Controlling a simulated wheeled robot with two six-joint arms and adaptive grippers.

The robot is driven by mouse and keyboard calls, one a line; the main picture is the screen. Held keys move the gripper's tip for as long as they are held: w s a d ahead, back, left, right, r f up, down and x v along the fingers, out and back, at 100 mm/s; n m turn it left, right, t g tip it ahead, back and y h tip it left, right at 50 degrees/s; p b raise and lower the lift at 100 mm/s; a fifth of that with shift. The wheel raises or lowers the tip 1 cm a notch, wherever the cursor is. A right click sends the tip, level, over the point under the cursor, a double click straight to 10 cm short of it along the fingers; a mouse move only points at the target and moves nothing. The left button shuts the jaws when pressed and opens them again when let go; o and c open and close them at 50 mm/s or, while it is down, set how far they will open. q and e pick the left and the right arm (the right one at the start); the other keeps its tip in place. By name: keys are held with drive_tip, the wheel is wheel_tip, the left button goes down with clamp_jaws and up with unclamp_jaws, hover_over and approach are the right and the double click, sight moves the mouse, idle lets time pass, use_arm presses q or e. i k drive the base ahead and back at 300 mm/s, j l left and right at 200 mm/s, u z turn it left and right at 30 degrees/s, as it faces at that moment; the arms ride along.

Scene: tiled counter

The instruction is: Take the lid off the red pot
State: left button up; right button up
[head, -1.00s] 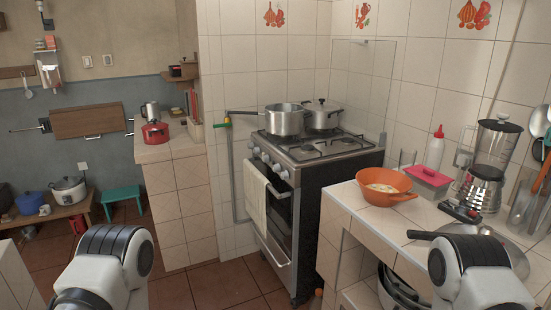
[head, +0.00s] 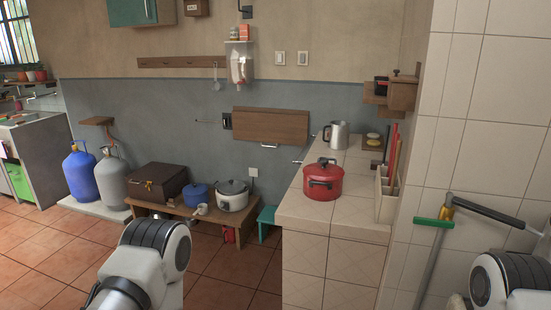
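The red pot (head: 323,184) stands upright on the tiled counter (head: 333,212), right of the middle in the head view. Its red lid (head: 322,168) sits on top and has a dark handle. A dark side handle faces me. My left arm shows at the lower left and my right arm at the lower right edge, both well short of the pot. Neither gripper's fingers are in view.
A metal jug (head: 339,136) stands behind the pot on the counter. A utensil holder (head: 386,195) stands to its right. A low wooden bench (head: 185,212) with a rice cooker (head: 232,196) is left of the counter. The tiled floor (head: 60,262) in front is free.

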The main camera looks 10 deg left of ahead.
sight(323, 170)
drive_tip(key=i+j+u, duration=0.35)
drive_tip(key=i+u, duration=0.6)
drive_tip(key=i, duration=0.3)
drive_tip(key=i+l+u, duration=0.1)
drive_tip(key=i+u, duration=0.4)
drive_tip(key=i, duration=0.15)
